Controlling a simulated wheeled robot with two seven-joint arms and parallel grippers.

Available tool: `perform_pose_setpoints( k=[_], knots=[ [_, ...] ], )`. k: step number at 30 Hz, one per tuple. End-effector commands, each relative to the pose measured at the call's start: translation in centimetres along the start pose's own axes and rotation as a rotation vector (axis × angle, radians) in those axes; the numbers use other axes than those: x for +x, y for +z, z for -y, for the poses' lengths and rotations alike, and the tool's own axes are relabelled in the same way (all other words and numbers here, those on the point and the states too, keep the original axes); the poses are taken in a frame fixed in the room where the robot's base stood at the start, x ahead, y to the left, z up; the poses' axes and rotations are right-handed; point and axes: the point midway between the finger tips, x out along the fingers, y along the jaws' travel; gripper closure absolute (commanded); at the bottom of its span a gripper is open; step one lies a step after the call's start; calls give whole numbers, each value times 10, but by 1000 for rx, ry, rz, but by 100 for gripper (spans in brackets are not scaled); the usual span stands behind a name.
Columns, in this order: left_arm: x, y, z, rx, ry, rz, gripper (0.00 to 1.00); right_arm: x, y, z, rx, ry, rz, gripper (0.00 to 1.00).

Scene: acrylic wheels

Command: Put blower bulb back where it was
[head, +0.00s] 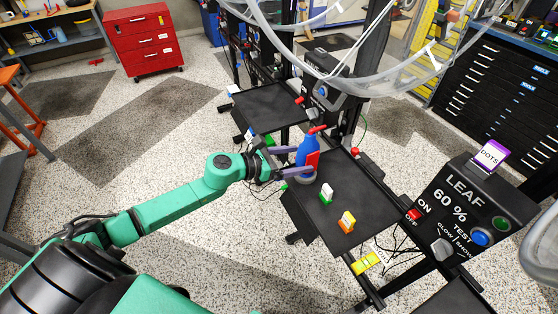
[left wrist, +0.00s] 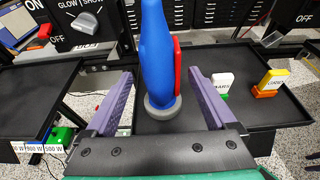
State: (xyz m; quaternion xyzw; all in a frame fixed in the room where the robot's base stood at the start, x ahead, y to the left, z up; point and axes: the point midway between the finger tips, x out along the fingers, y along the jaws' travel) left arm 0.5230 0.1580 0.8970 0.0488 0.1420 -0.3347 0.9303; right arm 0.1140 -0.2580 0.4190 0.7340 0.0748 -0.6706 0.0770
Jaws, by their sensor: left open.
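My left gripper (head: 306,160) is open, with its two purple fingers on either side of a blue, bottle-shaped thing (head: 304,152) with a red side part and a grey round base. It stands upright on a black tray table (head: 352,192). In the left wrist view the blue thing (left wrist: 158,50) rises between the spread fingers, with gaps on both sides near its base; its top is cut off. I see no other thing that looks like a blower bulb and cannot tell whether this is it. My right gripper is out of view.
A white-and-green tag block (head: 326,194) and an orange-and-white one (head: 346,222) stand on the same tray. A second black tray (head: 268,104) lies behind, mostly bare. Clear curved tubing hangs above.

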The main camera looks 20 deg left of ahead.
Motion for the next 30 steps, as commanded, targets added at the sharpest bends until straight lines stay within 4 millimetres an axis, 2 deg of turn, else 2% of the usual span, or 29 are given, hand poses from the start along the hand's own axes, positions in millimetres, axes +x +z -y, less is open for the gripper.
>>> perform_pose_setpoints(
  k=[1, 9, 18, 23, 30],
  knots=[
    [-7, -5, 0, 1, -1, -4, 10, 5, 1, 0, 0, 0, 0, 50],
    [-51, -4, 3, 1, -6, -6, 10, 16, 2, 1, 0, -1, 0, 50],
    [-95, 0, 2, -4, -4, 0, 10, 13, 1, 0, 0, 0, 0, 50],
    [-107, 0, 1, 1, -3, -1, 10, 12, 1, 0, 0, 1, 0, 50],
    [-109, 0, 1, 3, -3, 0, 10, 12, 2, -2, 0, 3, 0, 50]
  ],
)
